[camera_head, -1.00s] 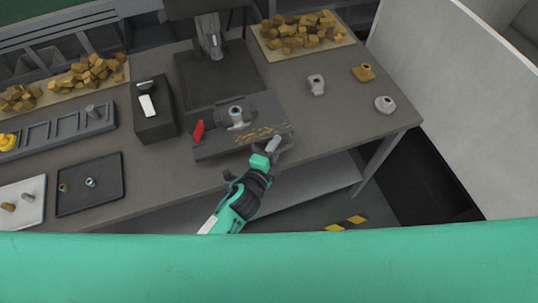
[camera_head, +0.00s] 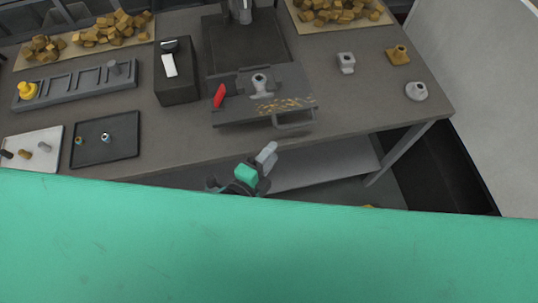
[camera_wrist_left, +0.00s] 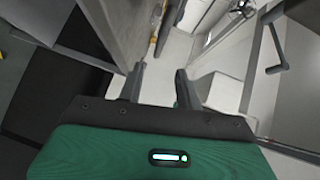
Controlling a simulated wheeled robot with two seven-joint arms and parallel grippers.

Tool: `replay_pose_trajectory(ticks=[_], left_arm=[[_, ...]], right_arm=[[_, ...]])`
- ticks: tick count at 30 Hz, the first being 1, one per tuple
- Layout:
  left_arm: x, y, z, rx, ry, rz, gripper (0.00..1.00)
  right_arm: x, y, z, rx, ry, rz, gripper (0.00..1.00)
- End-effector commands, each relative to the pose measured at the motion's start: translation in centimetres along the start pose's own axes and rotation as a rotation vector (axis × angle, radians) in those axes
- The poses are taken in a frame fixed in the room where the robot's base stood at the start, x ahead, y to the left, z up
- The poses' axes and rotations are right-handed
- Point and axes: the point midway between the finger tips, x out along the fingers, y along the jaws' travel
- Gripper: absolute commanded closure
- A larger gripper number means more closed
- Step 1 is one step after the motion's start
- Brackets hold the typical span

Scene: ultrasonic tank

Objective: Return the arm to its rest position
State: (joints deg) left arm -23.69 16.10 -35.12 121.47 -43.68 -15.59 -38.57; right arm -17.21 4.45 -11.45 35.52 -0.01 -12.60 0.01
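My left gripper (camera_head: 258,166) is in front of the bench's front edge in the head view, clear of the bench-top things. Part of its arm is hidden behind my green body. In the left wrist view the two dark fingers of the left gripper (camera_wrist_left: 160,84) stand apart with nothing between them. My right gripper is not in view.
The bench (camera_head: 190,135) carries a dark fixture (camera_head: 237,112) with a red lever (camera_head: 219,95) and a grey handle (camera_head: 294,126) at its front. A black tray (camera_head: 105,150) and a white tray (camera_head: 55,138) lie left. A pale wall (camera_head: 490,100) stands right.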

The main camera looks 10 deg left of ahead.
Motion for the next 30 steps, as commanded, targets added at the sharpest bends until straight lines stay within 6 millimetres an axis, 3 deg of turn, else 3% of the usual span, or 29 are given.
replay_pose_trajectory(ticks=[15,19,23,26,30], left_arm=[[0.0,0.0,0.0,0.000,-0.001,0.000,0.65],[0.5,1.9,0.7,-0.025,-0.014,0.033,0.65],[1.3,7.9,3.1,-0.119,-0.064,0.138,0.65],[1.4,14.6,5.9,-0.233,-0.133,0.248,0.65],[-0.1,23.9,9.8,-0.415,-0.260,0.394,0.65]], right_arm=[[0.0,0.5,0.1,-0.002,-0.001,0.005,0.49],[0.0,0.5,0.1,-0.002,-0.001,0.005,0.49],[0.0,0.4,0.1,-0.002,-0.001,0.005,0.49],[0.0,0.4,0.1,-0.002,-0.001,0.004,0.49],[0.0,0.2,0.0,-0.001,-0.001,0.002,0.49]])
